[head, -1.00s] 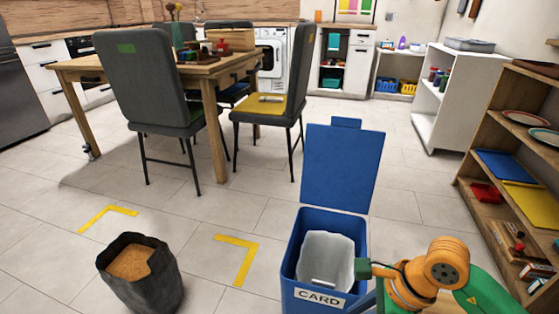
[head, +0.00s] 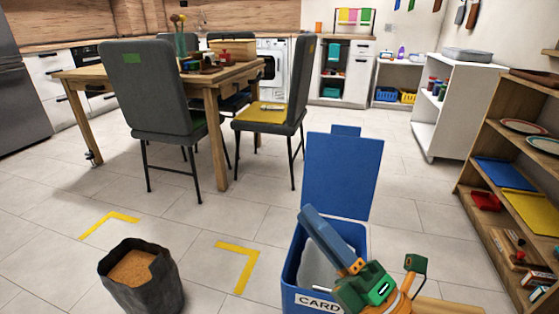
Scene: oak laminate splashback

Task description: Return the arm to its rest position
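My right gripper (head: 318,222) comes in from the bottom right, behind its green and orange wrist. Its blue finger part points up and left over the blue bin. I see it nearly side-on, so the gap between the fingers is hidden, and I see nothing held. The blue bin (head: 291,268), marked CARD, stands at the bottom centre with its lid (head: 340,175) upright and open. A pale liner (head: 316,270) shows inside, partly hidden by my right arm. My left arm and gripper are not in view.
A dark sack (head: 155,290) with brown contents stands left of the bin, near yellow floor marks (head: 236,262). A wooden shelf (head: 478,200) stands close on the right. A table (head: 75,74) and chairs (head: 146,90) stand behind. The mid-right floor is clear.

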